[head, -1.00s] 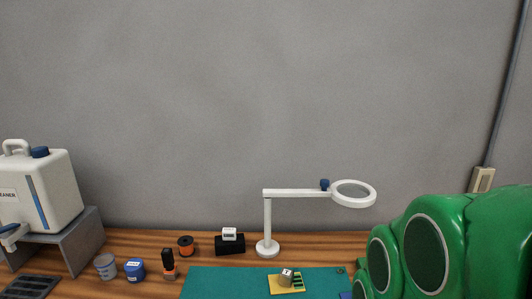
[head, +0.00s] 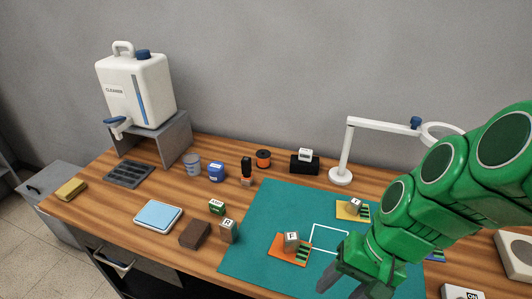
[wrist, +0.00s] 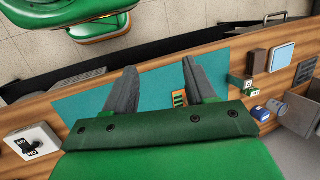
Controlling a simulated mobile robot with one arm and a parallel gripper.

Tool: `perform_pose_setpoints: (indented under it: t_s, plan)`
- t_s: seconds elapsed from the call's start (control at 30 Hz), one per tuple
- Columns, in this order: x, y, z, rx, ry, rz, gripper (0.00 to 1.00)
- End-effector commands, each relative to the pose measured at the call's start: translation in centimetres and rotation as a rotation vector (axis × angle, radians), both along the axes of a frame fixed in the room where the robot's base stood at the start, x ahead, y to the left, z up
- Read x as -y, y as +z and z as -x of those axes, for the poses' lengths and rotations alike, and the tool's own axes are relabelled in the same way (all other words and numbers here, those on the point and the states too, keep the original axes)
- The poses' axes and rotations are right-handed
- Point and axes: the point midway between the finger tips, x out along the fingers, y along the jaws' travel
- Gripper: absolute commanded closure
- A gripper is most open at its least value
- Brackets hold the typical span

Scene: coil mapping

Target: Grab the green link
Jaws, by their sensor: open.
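A small green block (head: 217,208) with a white label, which looks like the green link, stands on the wooden bench left of the teal mat (head: 262,212). It is behind a grey-brown block marked R (head: 228,231) and right of a light-blue pad (head: 158,215). My gripper (head: 342,286) is open and empty, low over the mat's front part, well to the right of the green block. The wrist view shows its two dark fingers (wrist: 159,86) spread apart, with mat between them.
An orange board (head: 283,250) with a block marked F and a yellow board (head: 346,213) lie on the mat. A dark brown block (head: 195,234) stands near the green one. A magnifier lamp (head: 341,177), jars and a cleaner canister (head: 136,90) stand behind.

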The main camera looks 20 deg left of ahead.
Motion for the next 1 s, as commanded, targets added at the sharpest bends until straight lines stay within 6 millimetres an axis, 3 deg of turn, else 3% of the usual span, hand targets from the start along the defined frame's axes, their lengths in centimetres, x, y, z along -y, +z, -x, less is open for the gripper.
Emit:
perform_pose_setpoints:
  t_s: [0.2,0.5,0.73,1.0]
  plan:
    - [-7.0,0.3,-2.6,-0.071,-0.063,-0.198,0.45]
    - [-15.1,1.2,-6.5,-0.201,-0.215,-0.427,0.45]
    - [-20.1,1.2,-10.0,-0.333,-0.375,-0.557,0.45]
    - [-24.5,-0.3,-14.6,-0.501,-0.604,-0.652,0.45]
